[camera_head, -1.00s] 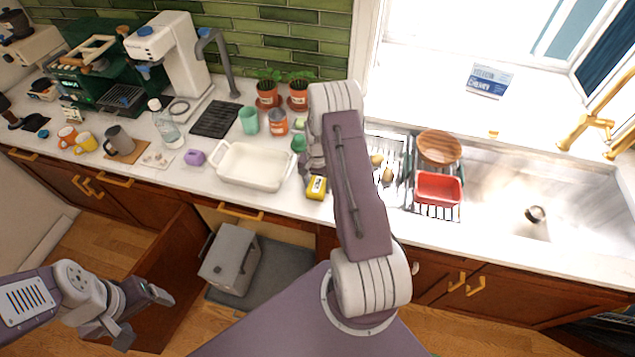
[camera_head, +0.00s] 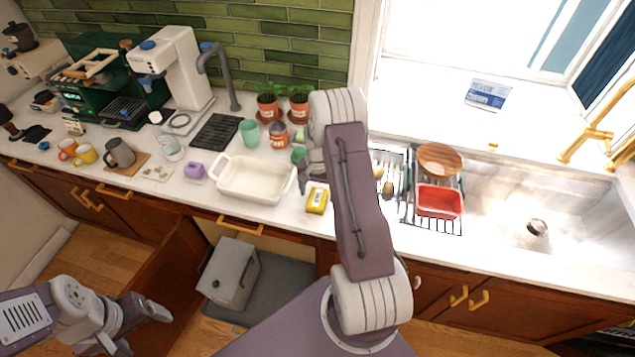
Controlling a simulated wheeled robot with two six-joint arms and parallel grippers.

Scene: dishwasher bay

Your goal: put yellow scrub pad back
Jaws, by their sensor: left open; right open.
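A yellow block with a pale marked label (camera_head: 317,200), which looks like the scrub pad, lies on the counter near its front edge. It is between the white baking dish and the dish rack. My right gripper (camera_head: 303,180) is open just behind and left of the yellow block, low over the counter. My forearm hides part of it, and I cannot tell whether it touches anything. My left gripper (camera_head: 146,326) is open and empty at the lower left, in front of the cabinets and away from the counter.
The white baking dish (camera_head: 225,190) is left of my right gripper. A green cup (camera_head: 250,132), an orange jar (camera_head: 278,136) and potted plants stand behind. The dish rack (camera_head: 437,224) holds a red tub (camera_head: 439,201) and a wooden bowl (camera_head: 439,158). The sink (camera_head: 510,205) is at right.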

